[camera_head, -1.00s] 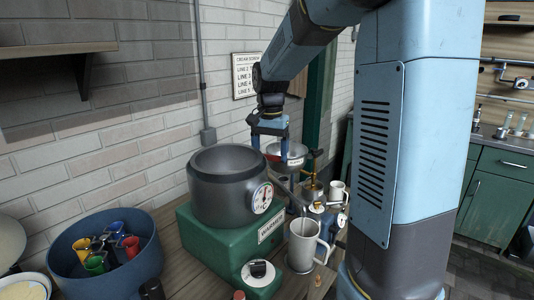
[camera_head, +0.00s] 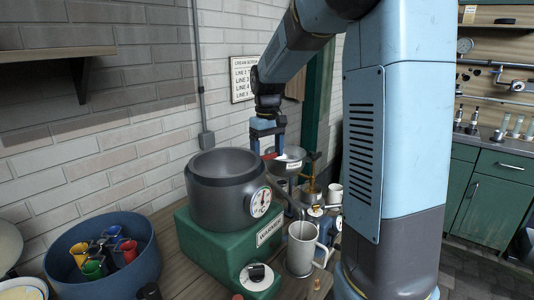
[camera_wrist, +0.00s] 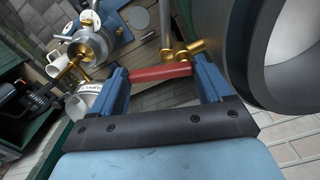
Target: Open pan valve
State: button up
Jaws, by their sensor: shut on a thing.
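The dark grey pan (camera_head: 205,195) sits on a green warmer base (camera_head: 195,240) and has a round dial on its side. Its curved wall and rim (camera_wrist: 243,45) fill the right of the wrist view. The valve's red handle (camera_wrist: 160,73) lies crosswise between my blue fingers, beside a brass fitting (camera_wrist: 187,50). My gripper (camera_wrist: 165,85) is shut on this handle. In the head view, my gripper (camera_head: 267,150) is just behind and right of the pan. Only a little of the red handle (camera_head: 268,156) shows there, and the valve body is mostly hidden.
A metal mug (camera_head: 300,250) stands in front of the base, near the spout. A silvery bowl (camera_head: 284,165) and brass fittings stand behind it. A blue tub (camera_head: 145,265) with coloured cups is at left. A brick wall runs close behind.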

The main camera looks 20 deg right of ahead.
jog(key=shift+w+a+r+n, duration=0.1)
jog(key=shift+w+n, duration=0.15)
jog(key=shift+n, duration=0.6)
jog(key=shift+w+a+n, duration=0.1)
jog(key=shift+w+n, duration=0.1)
jog(key=shift+n, duration=0.65)
jog(key=o, duration=1)
notch_tip(320, 180, up, 14)
jog(key=shift+f, duration=0.2)
jog(key=s+f+m+t, duration=0.2)
jog(key=s, duration=0.7)
jog(key=s+f+m+t, duration=0.1)
jog(key=s+f+m, duration=0.1)
jog(key=s, duration=0.7)
jog(key=s+f+m+t, duration=0.2)
jog(key=s+f, duration=0.2)
jog(key=s, duration=0.5)
jog(key=shift+s+a+f+m+t, duration=0.1)
jog(key=shift+s+a+m+t, duration=0.2)
jog(key=shift+s, duration=0.05)
